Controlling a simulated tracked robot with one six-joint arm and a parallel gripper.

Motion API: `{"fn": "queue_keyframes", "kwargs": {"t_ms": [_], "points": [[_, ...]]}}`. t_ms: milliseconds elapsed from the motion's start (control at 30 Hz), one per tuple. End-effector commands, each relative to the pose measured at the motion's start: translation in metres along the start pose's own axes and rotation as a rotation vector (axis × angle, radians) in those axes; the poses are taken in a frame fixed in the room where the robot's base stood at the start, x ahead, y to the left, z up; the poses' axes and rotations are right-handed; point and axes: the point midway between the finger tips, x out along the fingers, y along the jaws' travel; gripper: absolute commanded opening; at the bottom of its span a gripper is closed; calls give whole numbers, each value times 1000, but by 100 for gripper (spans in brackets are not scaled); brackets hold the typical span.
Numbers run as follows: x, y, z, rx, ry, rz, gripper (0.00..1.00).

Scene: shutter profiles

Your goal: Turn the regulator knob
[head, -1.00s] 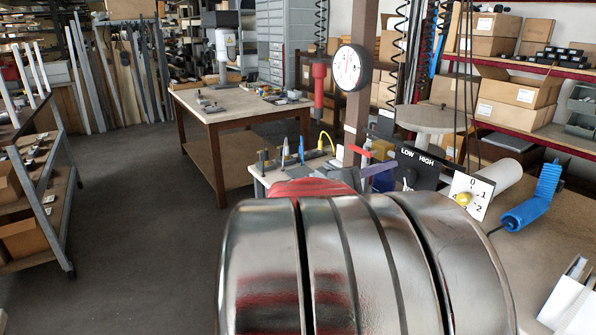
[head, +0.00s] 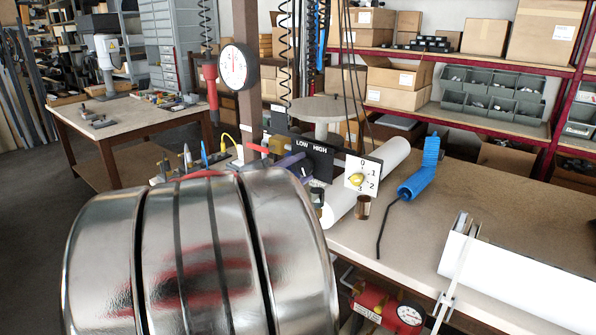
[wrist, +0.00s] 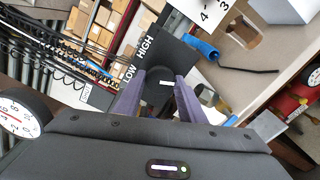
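A black panel marked LOW and HIGH (head: 318,158) stands upright at the bench's left end. In the wrist view it carries a round black knob (wrist: 160,84) with a white mark. My gripper (wrist: 160,92) has two purple fingers, one on each side of this knob and apart from each other. Whether they touch it is not clear. In the head view a purple finger shows just left of the panel. A white plate with numbers (head: 370,165) and a yellow knob (head: 354,179) stands right of the panel, outside the fingers. My shiny arm hides much of the lower left.
A blue coiled hose (head: 420,178) and a brown cup-like piece (head: 363,207) are on the bench (head: 480,190). A white profile (head: 520,280) lies at right. A red unit with a gauge (head: 385,308) sits below the front edge. A round dial (head: 233,67) hangs on a post.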

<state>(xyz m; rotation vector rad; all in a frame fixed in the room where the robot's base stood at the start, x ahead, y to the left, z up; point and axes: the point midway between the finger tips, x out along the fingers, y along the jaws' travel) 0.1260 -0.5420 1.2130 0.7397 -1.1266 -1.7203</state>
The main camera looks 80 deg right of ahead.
Motion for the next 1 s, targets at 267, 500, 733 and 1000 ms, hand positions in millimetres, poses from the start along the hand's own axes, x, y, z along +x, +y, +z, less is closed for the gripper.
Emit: {"fn": "queue_keyframes", "kwargs": {"t_ms": [267, 500, 733, 1000], "points": [[0, -1, 0, -1, 0, -2, 15], [0, -2, 0, -36, 0, -3, 13], [0, -2, 0, -111, 0, -4, 13], [0, -3, 0, -114, 0, -5, 36]]}}
